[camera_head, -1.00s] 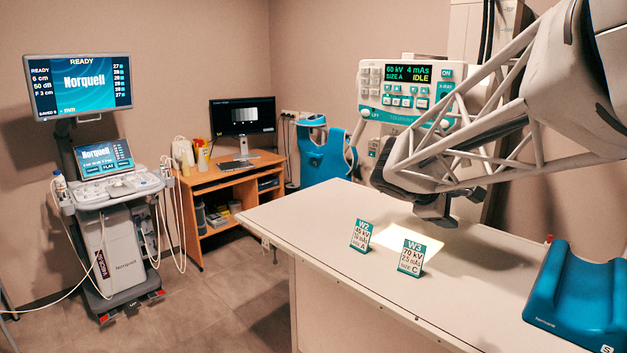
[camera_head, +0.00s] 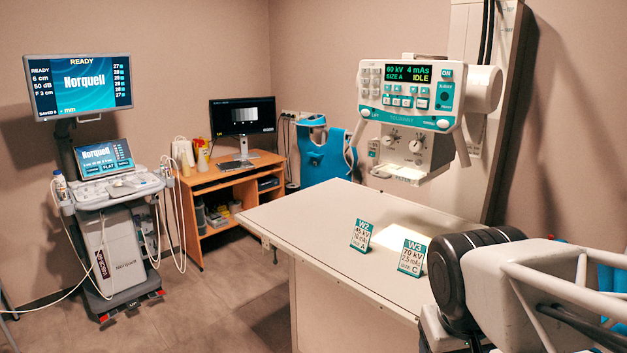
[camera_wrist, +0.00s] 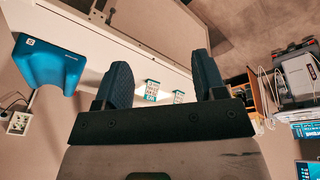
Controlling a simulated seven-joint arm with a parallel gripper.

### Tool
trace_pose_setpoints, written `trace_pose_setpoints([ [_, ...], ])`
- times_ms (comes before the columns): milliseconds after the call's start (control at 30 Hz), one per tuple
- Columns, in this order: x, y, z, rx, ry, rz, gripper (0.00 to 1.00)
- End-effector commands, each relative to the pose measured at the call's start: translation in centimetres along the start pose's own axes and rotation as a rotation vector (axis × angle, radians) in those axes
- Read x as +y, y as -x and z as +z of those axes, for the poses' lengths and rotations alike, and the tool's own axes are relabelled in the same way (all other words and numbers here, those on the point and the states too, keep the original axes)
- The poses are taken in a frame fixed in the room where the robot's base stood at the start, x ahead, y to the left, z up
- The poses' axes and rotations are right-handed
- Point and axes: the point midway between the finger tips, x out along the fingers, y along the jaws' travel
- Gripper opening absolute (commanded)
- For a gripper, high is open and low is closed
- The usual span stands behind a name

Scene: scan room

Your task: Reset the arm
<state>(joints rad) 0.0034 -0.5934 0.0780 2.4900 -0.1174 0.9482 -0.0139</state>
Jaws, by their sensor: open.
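My gripper shows in the wrist view (camera_wrist: 162,82), its two dark fingers spread apart with nothing between them. The wrist view is turned, with the table and the two cards beyond the fingers. In the head view my arm fills the lower right corner, and the fingertips cannot be made out there. The arm is in front of the table (camera_head: 310,225), and its dark joint is close to the W3 card in the picture.
The W2 card (camera_head: 361,236) and W3 card (camera_head: 412,257) stand on the table. The X-ray unit (camera_head: 408,100) hangs behind it. A blue cushion (camera_wrist: 48,68) shows in the wrist view.

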Motion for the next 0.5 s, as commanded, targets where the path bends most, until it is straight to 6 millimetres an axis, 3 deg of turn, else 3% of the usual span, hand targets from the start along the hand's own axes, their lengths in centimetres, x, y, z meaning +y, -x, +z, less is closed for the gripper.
trace_pose_setpoints([
  [200,-1.4,-0.3,2.2,0.012,-0.088,-0.076,0.64],
  [500,-1.7,-0.4,2.4,0.013,-0.1,-0.087,0.64],
])
